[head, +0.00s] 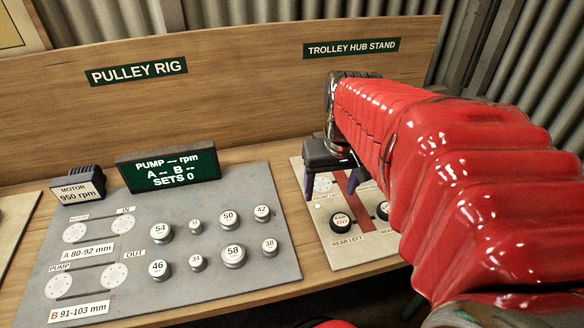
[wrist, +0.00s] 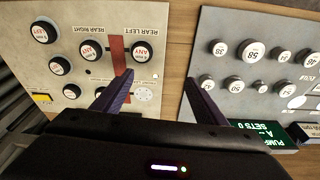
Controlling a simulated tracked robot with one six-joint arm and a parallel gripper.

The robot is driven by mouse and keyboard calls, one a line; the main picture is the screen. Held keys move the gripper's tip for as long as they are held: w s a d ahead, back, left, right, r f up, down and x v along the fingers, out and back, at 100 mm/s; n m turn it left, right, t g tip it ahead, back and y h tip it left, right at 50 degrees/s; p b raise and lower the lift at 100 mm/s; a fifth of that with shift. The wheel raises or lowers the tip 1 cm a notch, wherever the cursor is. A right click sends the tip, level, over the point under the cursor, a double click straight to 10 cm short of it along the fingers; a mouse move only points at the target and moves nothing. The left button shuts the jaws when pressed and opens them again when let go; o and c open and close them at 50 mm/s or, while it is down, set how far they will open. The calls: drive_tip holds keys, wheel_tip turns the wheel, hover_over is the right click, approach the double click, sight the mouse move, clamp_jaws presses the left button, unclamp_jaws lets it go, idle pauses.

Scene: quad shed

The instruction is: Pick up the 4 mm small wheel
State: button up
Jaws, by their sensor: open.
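My gripper (head: 332,190) is open and empty above the trolley hub stand board (head: 352,252), fingers pointing down. In the wrist view its two dark fingers (wrist: 158,79) are spread apart over the gap between the two boards. Several black wheels with white centres are on the trolley board, including one at the rear left label (wrist: 141,52), one at the rear right label (wrist: 90,50) and smaller-looking ones (wrist: 56,66) at the left. I cannot read the sizes, so I cannot tell which is the 4 mm small wheel. My arm hides much of the board in the head view.
The grey pulley rig board (head: 195,290) carries several silver numbered pulleys, such as the 58 one (head: 233,257). A pump display (head: 168,169) and a motor box (head: 77,187) stand behind it. A wooden back panel (head: 240,80) closes off the rear.

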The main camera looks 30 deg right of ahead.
drive_tip(key=s+d+f+m+g, duration=0.1)
drive_tip(key=d, duration=0.4)
drive_tip(key=shift+d+f, duration=0.35)
hover_over(341, 220)
drive_tip(key=shift+s+d+f, duration=0.1)
drive_tip(key=shift+s+f, duration=0.05)
drive_tip(key=shift+f, duration=1.25)
drive_tip(key=shift+s+a+f, duration=0.1)
drive_tip(key=shift+s+f, duration=0.05)
drive_tip(key=shift+f, duration=1.3)
drive_tip(key=shift+s+d+f, duration=0.1)
drive_tip(key=shift+s+f, duration=0.05)
drive_tip(key=shift+f, duration=1.25)
drive_tip(key=shift+w+f, duration=0.2)
drive_tip(key=shift+f, duration=1.1)
drive_tip(key=shift+w+f, duration=0.15)
drive_tip(key=shift+f, duration=1.15)
drive_tip(key=shift+c, duration=0.6)
drive_tip(key=c, duration=1)
